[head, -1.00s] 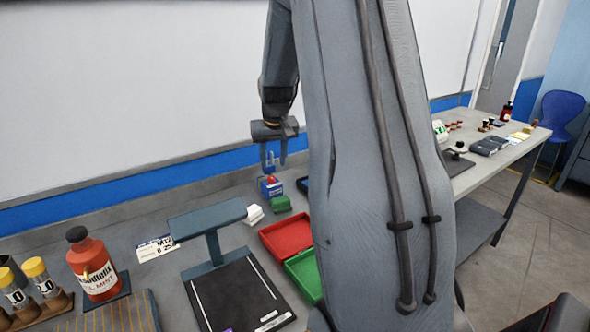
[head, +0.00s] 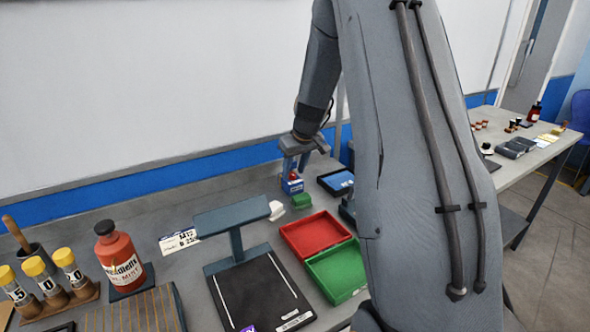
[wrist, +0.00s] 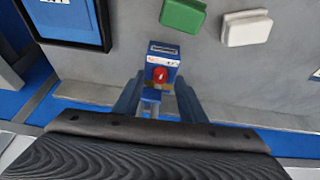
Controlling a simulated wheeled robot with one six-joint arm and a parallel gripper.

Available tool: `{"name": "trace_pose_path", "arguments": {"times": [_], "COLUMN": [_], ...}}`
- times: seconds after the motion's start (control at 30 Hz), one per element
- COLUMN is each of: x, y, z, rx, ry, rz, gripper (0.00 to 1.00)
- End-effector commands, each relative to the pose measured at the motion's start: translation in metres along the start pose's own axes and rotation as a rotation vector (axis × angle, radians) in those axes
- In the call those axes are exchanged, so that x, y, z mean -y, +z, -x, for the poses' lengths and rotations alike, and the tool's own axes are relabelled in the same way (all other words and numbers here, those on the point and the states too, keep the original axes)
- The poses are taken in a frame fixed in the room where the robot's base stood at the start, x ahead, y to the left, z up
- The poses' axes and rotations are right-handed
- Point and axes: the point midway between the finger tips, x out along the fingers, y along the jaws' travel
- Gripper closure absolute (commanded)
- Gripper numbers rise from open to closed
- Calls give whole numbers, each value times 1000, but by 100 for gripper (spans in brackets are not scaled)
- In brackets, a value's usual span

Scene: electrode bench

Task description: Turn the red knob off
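The red knob (wrist: 159,74) sits on a small blue box (wrist: 168,53) with a white label. In the wrist view the knob shows between the fingertips of my gripper (wrist: 158,92), with a finger on each side. The fingers are apart, so my gripper is open, and I see no clear contact with the knob. In the head view my gripper (head: 294,163) reaches down over the blue box (head: 292,186) near the wall. The knob is mostly hidden there by the fingers.
A green block (head: 301,201) and a white block (head: 276,210) lie just in front of the box. Red (head: 290,228) and green (head: 321,269) trays, a dark stand (head: 233,216) and a red bottle (head: 120,262) are nearer.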

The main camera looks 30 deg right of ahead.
Motion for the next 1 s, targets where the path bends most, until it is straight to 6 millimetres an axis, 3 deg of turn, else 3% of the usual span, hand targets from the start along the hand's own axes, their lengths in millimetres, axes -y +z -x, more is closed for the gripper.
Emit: {"name": "trace_pose_path", "arguments": {"times": [0.4, 0.63, 1.0], "x": [0, 0, 1], "y": [0, 0, 0], "z": [-9, -9, -8], "rx": [-1, 0, 2], "ry": [1, 1, 14], "rz": [0, 0, -32], "gripper": [62, 99, 100]}}
